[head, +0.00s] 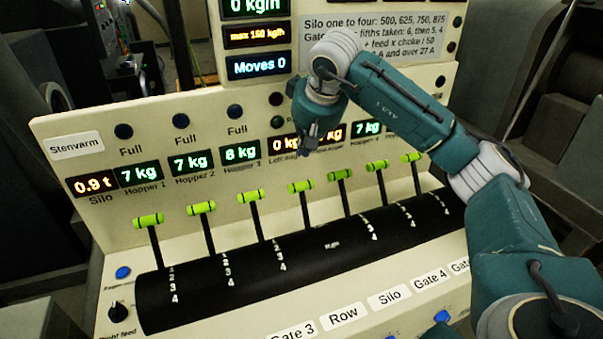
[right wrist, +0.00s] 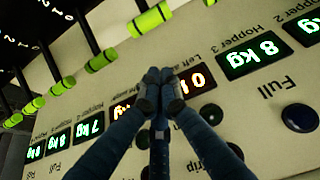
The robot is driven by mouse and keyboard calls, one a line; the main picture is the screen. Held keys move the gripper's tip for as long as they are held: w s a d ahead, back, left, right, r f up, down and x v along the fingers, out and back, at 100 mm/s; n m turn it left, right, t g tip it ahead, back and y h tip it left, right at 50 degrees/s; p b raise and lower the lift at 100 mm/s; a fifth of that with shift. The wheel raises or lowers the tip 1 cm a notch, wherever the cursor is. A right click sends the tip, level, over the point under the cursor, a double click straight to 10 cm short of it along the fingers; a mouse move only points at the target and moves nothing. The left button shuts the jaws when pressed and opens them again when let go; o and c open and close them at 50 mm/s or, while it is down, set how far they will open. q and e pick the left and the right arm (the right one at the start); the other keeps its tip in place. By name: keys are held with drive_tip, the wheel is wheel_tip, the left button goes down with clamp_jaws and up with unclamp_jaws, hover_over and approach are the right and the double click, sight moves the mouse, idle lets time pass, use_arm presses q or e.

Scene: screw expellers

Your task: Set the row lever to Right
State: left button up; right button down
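The row lever (head: 302,187) is the fourth from the left in a row of green-handled levers on a black drum. It stands tilted back toward the panel, and the word "Right" (head: 332,246) is on the drum in front of its base. My right gripper (head: 310,138) is shut and empty, above that lever's handle, in front of the panel near the "Left auger" display. In the right wrist view its fingertips (right wrist: 162,92) are together beside the orange display, apart from the green handles. My left gripper is not in view.
The third lever (head: 251,196) and fifth lever (head: 340,174) stand close on either side. A "Row" label (head: 343,314) lies on the sloping front ledge. Hopper displays and dark blue buttons (head: 181,121) line the upright panel. My right arm covers part of the panel's right side.

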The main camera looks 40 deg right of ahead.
drive_tip(key=p+x, duration=0.4)
drive_tip(key=x, duration=0.6)
use_arm(q)
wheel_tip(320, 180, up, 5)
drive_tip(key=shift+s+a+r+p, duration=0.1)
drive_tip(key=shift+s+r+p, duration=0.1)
drive_tip(key=shift+p, duration=0.55)
use_arm(e)
drive_tip(key=s, duration=0.2)
drive_tip(key=s+a, duration=0.1)
drive_tip(key=s, duration=0.1)
drive_tip(key=shift+r, duration=0.4)
drive_tip(key=shift+w+f, duration=0.1)
drive_tip(key=shift+w, duration=0.05)
